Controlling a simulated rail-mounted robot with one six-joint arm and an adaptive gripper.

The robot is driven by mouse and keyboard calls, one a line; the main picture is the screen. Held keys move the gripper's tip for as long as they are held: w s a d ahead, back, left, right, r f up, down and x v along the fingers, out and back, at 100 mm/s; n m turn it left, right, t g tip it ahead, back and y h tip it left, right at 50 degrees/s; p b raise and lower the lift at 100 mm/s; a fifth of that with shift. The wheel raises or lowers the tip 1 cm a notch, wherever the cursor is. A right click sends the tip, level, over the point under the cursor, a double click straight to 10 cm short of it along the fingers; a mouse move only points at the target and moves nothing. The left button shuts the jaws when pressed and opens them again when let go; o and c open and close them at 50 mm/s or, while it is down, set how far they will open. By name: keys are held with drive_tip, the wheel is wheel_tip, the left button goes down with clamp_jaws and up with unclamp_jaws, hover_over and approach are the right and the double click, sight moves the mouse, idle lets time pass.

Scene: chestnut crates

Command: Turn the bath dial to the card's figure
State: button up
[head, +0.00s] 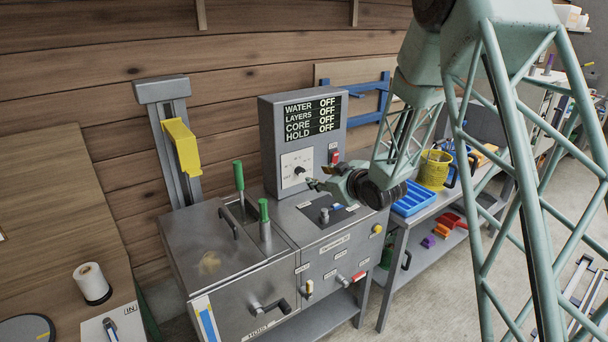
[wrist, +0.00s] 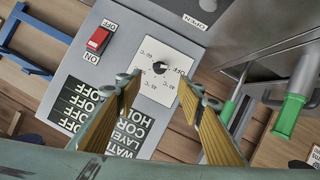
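The bath dial is a dark round knob (wrist: 158,68) on a white scale plate (wrist: 152,88), on the grey control box's front. It also shows in the head view (head: 299,170). The wrist view shows the plate upside down, with OFF to the right of the knob and small figures around it. I cannot tell exactly where the knob points. My gripper (wrist: 158,88) is open and empty, its fingers either side of the plate and apart from the knob. In the head view my gripper (head: 312,183) is just in front of the dial. I cannot make out a card with a readable figure.
The box's display (head: 312,117) reads OFF for WATER, LAYERS, CORE and HOLD. A red switch (head: 334,156) sits beside the dial. Green-handled levers (head: 239,176) stand to the left. Below are a small knob panel (head: 328,213) and a steel tank (head: 208,252).

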sight(302, 172)
drive_tip(key=b+x, duration=0.1)
drive_tip(key=x, duration=1.2)
drive_tip(key=shift+f+b, duration=0.1)
drive_tip(key=shift+b, duration=0.3)
drive_tip(key=shift+c, duration=0.6)
drive_tip(key=c, duration=0.7)
